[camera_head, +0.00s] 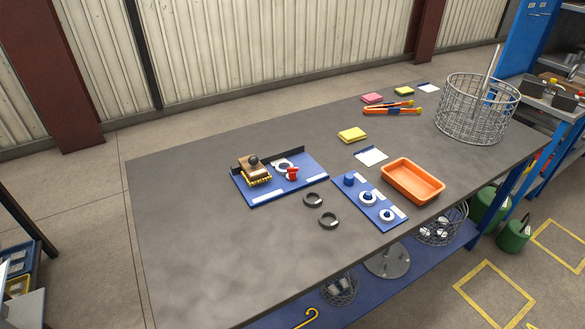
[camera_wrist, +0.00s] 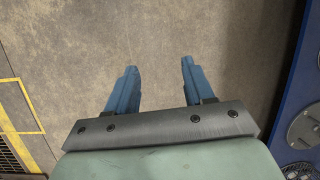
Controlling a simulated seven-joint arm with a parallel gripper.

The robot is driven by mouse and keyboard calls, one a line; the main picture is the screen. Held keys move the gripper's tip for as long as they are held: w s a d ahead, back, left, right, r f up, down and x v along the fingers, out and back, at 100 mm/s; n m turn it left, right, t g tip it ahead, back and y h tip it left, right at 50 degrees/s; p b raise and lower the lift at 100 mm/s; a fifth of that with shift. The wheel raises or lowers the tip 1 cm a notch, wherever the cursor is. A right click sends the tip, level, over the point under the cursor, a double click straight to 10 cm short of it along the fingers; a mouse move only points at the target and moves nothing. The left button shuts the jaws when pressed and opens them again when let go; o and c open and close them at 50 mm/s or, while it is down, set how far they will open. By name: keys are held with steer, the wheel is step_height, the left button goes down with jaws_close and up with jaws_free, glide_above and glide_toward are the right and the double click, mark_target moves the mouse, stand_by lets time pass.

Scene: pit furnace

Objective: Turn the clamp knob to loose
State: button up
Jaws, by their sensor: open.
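A blue fixture board (camera_head: 262,196) with a dark back rail lies on the grey table. On its left part sits a brown block (camera_head: 249,172) with a black round knob (camera_head: 254,160) on top and a yellow toothed strip (camera_head: 258,181) in front. Right of it are a white ring-like part (camera_head: 283,165) and a small red part (camera_head: 292,174). I cannot tell for sure which of these is the clamp knob, nor its turn setting. My gripper (camera_wrist: 159,68) shows only in the wrist view. It is open and empty above bare floor, away from the board.
Two black rings (camera_head: 321,211) lie before the board. A second blue board (camera_head: 368,205) with a blue knob and white discs lies to the right, beside an orange tray (camera_head: 412,180). A wire basket (camera_head: 477,110) stands at the far right. The table's left part is clear.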

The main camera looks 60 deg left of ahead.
steer(key=w+a+r+n+t+y, duration=0.1)
steer(key=w+a+r, duration=0.7)
steer(key=w, duration=0.3)
steer(key=w+a+r+n+t, duration=0.1)
steer(key=w+a+r+t, duration=0.1)
steer(key=w+a+r, duration=0.85)
steer(key=w+a+r+n+t+y, duration=0.1)
steer(key=w+a+r, duration=0.4)
steer(key=a+r, duration=0.5)
steer(key=w+a+r+n+y, duration=0.1)
steer(key=w+a+r, duration=0.3)
steer(key=a+r, duration=0.65)
steer(key=s+a+r+n, duration=0.1)
steer(key=s+a+r, duration=0.4)
steer(key=a+r, duration=0.45)
steer(key=n+h, duration=0.3)
glide_toward(292, 168)
steer(key=f, duration=1)
steer(key=shift+w+a, duration=0.15)
steer(key=shift+w, duration=0.05)
